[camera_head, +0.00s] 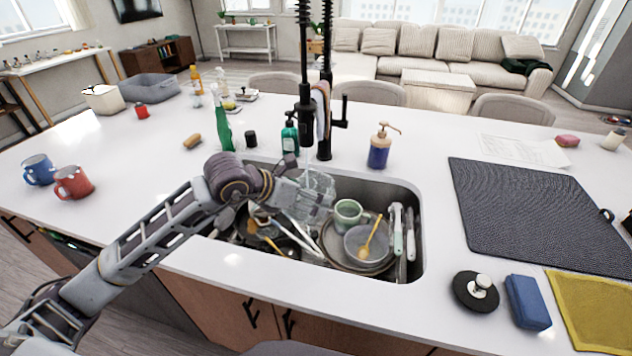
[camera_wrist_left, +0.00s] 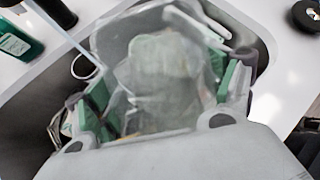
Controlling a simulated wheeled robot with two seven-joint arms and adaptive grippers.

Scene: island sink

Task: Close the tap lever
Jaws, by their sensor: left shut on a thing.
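The black tap (camera_head: 324,140) stands behind the sink in the head view. Its thin black lever (camera_head: 343,111) sticks out on the tap's right side and points up. My left gripper (camera_head: 318,190) is over the sink, in front of and below the lever, not touching it. It is shut on a clear, see-through container (camera_wrist_left: 160,75), which shows between the green finger pads in the left wrist view. The container's exact shape is hard to make out. My right gripper is in neither view.
The sink (camera_head: 418,215) holds a green mug (camera_head: 347,214), plates, a bowl and cutlery. A green soap bottle (camera_head: 290,138) and a blue pump bottle (camera_head: 379,150) flank the tap. A dark drying mat (camera_head: 540,215) lies at right.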

